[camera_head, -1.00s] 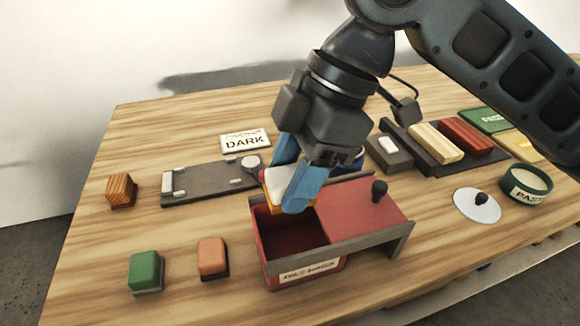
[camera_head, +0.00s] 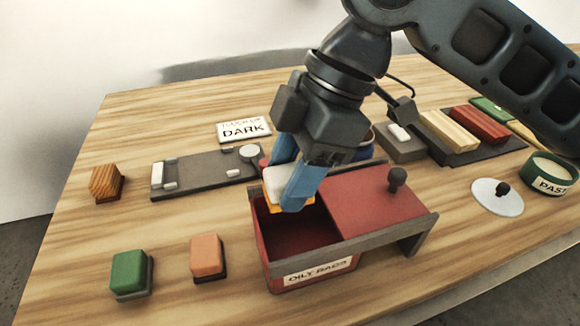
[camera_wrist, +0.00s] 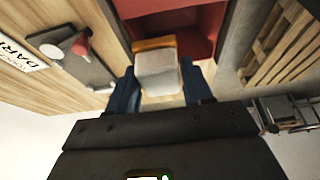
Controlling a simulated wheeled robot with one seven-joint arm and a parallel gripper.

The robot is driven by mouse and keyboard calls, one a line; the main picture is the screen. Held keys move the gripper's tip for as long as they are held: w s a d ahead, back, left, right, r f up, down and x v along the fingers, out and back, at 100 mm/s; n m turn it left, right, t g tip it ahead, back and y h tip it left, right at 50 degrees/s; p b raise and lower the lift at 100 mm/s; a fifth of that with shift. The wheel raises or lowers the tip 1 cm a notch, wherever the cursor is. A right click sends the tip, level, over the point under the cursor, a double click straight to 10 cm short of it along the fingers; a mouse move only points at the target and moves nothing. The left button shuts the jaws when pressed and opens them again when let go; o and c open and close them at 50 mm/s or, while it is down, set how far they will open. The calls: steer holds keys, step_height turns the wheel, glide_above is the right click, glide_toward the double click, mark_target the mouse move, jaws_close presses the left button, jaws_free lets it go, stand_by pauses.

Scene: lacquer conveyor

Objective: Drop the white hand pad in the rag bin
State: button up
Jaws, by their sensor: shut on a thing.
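My gripper (camera_head: 288,184) has blue fingers shut on the white hand pad (camera_head: 281,181). The pad is a white block with a yellow-orange layer at its lower side; it also shows between the fingers in the wrist view (camera_wrist: 157,74). The rag bin (camera_head: 272,262) is a red box labelled "OILY RAGS", with its left part open and a red sliding lid (camera_head: 365,207) with a dark knob over its right part. The gripper holds the pad at the far left part of the bin's opening, about rim height. The exact gap to the rim cannot be told.
A green pad (camera_head: 128,272) and an orange pad (camera_head: 207,257) sit left of the bin; a wood-brown block (camera_head: 106,183) stands farther left. A grey fixture (camera_head: 198,175) and a "DARK" sign (camera_head: 244,130) lie behind. A paste tin (camera_head: 548,176) and round lid (camera_head: 497,197) are right.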

steer(key=o, duration=1.1)
steer(key=v, duration=0.7)
steer(key=shift+r+p, duration=0.3)
steer(key=shift+p, duration=0.05)
steer(key=shift+d, duration=0.15)
